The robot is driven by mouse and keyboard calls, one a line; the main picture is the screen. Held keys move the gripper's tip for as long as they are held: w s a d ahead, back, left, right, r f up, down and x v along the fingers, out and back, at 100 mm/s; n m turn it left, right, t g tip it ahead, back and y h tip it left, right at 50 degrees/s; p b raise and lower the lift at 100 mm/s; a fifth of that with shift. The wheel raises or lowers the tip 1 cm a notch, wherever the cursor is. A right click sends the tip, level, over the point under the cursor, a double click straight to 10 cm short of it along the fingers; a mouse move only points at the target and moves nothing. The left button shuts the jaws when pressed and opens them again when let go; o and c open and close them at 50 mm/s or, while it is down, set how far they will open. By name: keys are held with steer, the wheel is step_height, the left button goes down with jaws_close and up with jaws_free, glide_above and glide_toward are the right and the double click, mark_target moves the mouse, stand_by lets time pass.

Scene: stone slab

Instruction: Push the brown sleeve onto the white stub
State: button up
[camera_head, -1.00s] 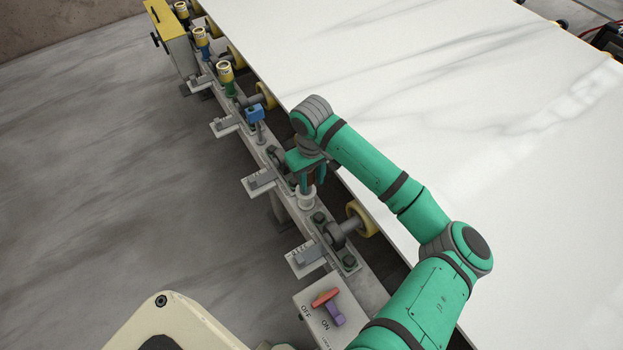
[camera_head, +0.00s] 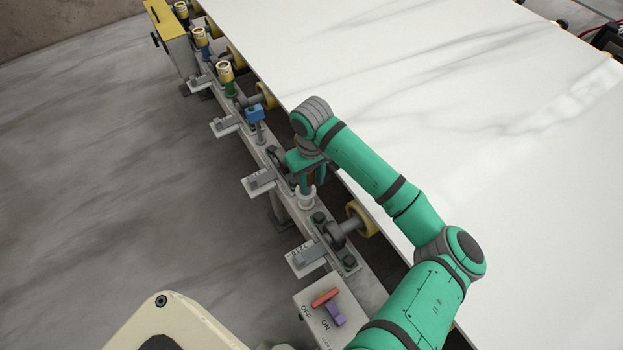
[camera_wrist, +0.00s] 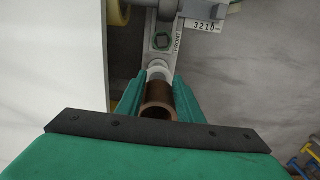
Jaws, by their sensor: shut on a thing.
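My gripper (camera_head: 307,187) is shut on the brown sleeve (camera_wrist: 158,97), one finger on each side of it, as the wrist view shows. The sleeve is a short open tube; in the head view it is mostly hidden between the green fingers. The white stub (camera_head: 305,199) stands upright on the rail just below the fingers. In the wrist view a pale part of the stub (camera_wrist: 158,72) shows right at the sleeve's far end. The two look in line and close together; I cannot tell whether the sleeve is around the stub.
The white slab (camera_head: 430,90) lies right of the rail on yellow rollers (camera_head: 360,218). Along the rail stand a blue-topped post (camera_head: 255,113) and several yellow-topped posts (camera_head: 226,74). A switch box (camera_head: 328,312) is at the near end. Left of the rail is open floor.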

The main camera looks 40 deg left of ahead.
step_height(320, 180, down, 7)
stand_by(2.8)
steer(key=o, duration=1.2)
steer(key=shift+r, duration=0.15)
steer(key=shift+c, duration=0.2)
step_height(320, 180, up, 11)
